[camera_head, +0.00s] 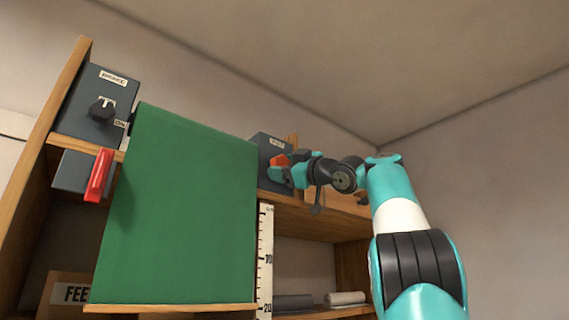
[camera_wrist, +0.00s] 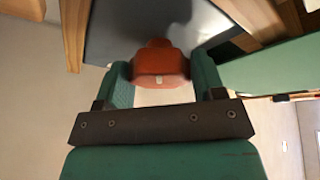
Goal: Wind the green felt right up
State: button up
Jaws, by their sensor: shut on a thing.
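The green felt (camera_head: 180,205) hangs as a wide flat sheet in front of the shelf unit, with a wooden bar (camera_head: 170,308) along its bottom edge near the foot of the view. A dark box (camera_head: 264,150) stands right of the felt's top, its small label too small to read. An orange-red knob (camera_head: 279,160) is on this box. My gripper (camera_head: 284,172) is at the knob. In the wrist view the knob (camera_wrist: 160,64) sits between the two green fingers, which are shut on it. The felt's upper roll is not visible.
An upright white scale (camera_head: 264,258) stands just right of the felt. At left are a dark box with a black knob (camera_head: 102,108) and a red lever (camera_head: 99,175) below it. A pale roll (camera_head: 345,298) lies on the lower shelf. The right side is bare wall.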

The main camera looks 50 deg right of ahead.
jog(key=shift+n+y+p, duration=0.5)
jog(key=shift+n+y, duration=0.3)
jog(key=shift+n, duration=0.6)
jog(key=shift+g, duration=0.3)
jog(key=o, duration=0.9)
jog(key=shift+s, duration=0.1)
jog(key=shift+b+v, duration=2.65)
jog(key=shift+v, duration=6)
